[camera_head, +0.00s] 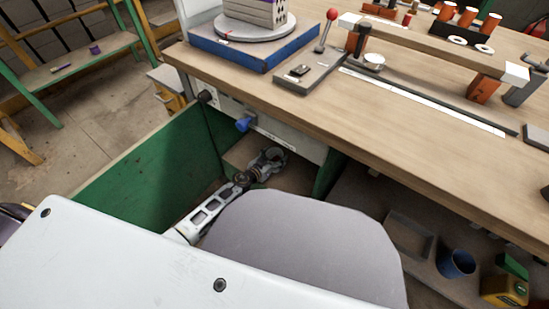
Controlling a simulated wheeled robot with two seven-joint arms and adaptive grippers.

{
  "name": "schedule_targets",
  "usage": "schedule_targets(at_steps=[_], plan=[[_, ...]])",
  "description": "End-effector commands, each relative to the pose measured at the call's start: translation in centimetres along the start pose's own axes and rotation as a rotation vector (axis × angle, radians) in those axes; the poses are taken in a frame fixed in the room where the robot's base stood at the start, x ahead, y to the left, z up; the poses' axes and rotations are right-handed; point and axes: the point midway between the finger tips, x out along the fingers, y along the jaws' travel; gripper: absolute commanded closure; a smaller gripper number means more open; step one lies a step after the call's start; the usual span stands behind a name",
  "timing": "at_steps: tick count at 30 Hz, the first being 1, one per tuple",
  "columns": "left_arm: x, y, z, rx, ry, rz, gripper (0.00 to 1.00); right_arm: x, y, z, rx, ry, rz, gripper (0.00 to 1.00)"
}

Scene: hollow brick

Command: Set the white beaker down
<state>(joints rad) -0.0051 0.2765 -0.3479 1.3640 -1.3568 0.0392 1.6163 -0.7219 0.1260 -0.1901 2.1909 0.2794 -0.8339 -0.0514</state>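A small white round vessel (374,61), which may be the white beaker, stands on the wooden bench beside the lever tool. It is small in the picture, so I cannot be sure what it is. My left gripper (271,160) is below the bench's front edge, in front of a grey panel and well away from the vessel. I see no white beaker in it. Its fingers are small and dark, and I cannot tell whether they are open or shut. My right gripper is not in view.
The wooden bench (420,108) has a blue turntable base (235,48) with a grey brick, a red-knobbed lever (331,15) and orange cups (466,17). A green panel (150,165) stands left of my arm. A lower shelf holds a blue pot (456,264) and a yellow container (504,290).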

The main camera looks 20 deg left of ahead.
Motion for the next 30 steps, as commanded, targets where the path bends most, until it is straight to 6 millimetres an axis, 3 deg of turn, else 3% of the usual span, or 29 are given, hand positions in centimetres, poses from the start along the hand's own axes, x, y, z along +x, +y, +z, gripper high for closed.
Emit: schedule_targets(at_steps=[1, 4, 22, 30], plan=[[0.0, 0.0, 0.0, 0.0, -0.001, 0.0, 0.22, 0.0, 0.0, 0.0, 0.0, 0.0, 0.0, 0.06], [0.0, 0.0, 0.0, 0.0, -0.001, 0.0, 0.09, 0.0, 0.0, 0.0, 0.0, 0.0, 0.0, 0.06], [-0.2, 0.0, -0.4, 0.002, -0.001, 0.0, 0.09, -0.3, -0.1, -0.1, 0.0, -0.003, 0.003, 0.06], [-2.2, 0.0, -0.3, 0.0, -0.001, 0.001, 0.09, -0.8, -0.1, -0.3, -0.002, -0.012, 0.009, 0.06]])
